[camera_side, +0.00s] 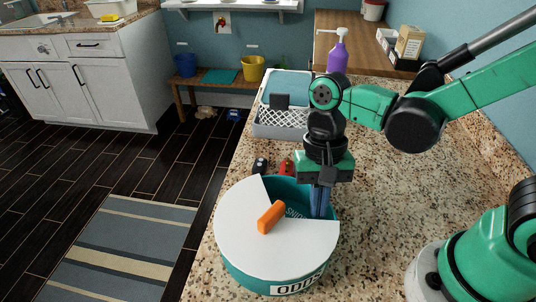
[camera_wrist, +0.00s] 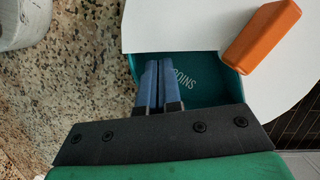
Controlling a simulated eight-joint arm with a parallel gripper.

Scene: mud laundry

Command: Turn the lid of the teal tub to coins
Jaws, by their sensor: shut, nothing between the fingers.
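The teal tub (camera_side: 242,277) stands on the granite counter, with an "ODDS" label on its front. Its white lid (camera_side: 265,258) has a wedge cut out, and the opening faces the back and right in the side view. An orange handle (camera_side: 271,217) sits on the lid near its middle. Through the opening the word "COINS" (camera_wrist: 183,77) is partly readable on the teal inside in the wrist view. My gripper (camera_side: 320,214) points down at the opening's right edge, its blue fingers shut and empty. In the wrist view the fingers (camera_wrist: 152,70) are beside the lid's cut edge, apart from the orange handle.
A grey basket (camera_side: 282,125) stands behind the tub. Small dark (camera_side: 260,165) and red (camera_side: 286,167) items lie between them. A purple pump bottle (camera_side: 338,55) and boxes (camera_side: 409,42) are farther back.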

